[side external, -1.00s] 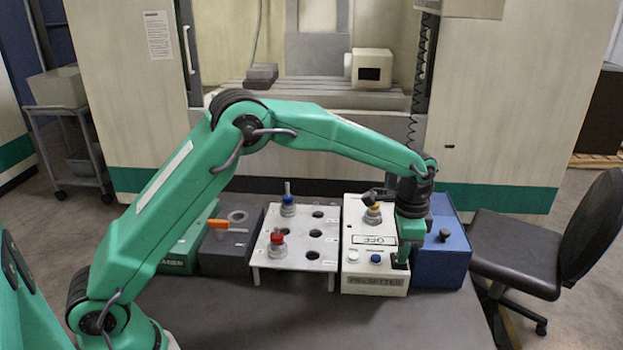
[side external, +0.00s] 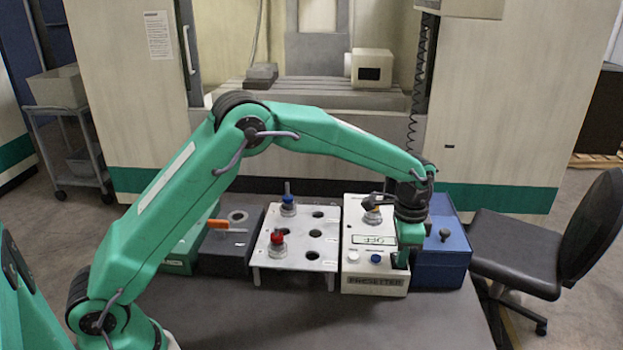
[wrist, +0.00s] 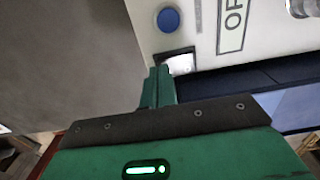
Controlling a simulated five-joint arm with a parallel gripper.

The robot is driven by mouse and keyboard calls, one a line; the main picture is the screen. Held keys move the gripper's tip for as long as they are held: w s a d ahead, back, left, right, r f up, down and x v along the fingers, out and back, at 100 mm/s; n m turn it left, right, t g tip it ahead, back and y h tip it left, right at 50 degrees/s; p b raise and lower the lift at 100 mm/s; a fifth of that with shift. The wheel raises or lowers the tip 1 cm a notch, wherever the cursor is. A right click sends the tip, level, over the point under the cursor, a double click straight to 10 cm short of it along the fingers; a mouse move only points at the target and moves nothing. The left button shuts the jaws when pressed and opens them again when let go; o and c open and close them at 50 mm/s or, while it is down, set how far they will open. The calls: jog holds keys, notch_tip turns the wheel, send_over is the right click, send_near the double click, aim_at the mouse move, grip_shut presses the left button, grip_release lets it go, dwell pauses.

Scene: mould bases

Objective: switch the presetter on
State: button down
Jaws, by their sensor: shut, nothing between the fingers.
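The presetter (side external: 358,284) is a white box with its name on the front. Its top has a green-framed display (side external: 367,241) reading OFF, a white button (side external: 353,256), a blue button (side external: 376,258) and a metal holder (side external: 372,217). In the wrist view the blue button (wrist: 168,20) and a pale rocker switch (wrist: 181,64) in a dark frame are seen. My gripper (side external: 402,262) is shut and empty, pointing down over the front right corner of the presetter. Its fingertips (wrist: 160,76) overlap the switch's edge; I cannot tell whether they touch it.
A blue box (side external: 443,262) with a dark knob stands right of the presetter. Left of it is a white rack (side external: 300,262) holding red and blue holders, then a dark grey block (side external: 225,255) with an orange-handled tool. The front of the table (side external: 260,310) is clear.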

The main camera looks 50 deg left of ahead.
dwell(0.3)
jog(key=shift+r, duration=3.45)
jog(key=s+a+r+n+t, duration=0.2)
jog(key=s+a+r, duration=0.35)
jog(key=s, duration=0.25)
jog(key=s+a+r+n+t, duration=0.1)
jog(key=s+a+r+n, duration=0.25)
jog(key=s+r, duration=0.35)
jog(key=s+a+f+n+t, duration=0.1)
jog(key=s+a, duration=0.2)
jog(key=s, duration=0.5)
jog(key=s+a+f+n+t, duration=0.1)
jog(key=s+a+f+n, duration=0.1)
jog(key=s, duration=0.6)
jog(key=shift+s+a+t, duration=0.15)
jog(key=shift+a+t, duration=0.15)
jog(key=shift+a, duration=0.15)
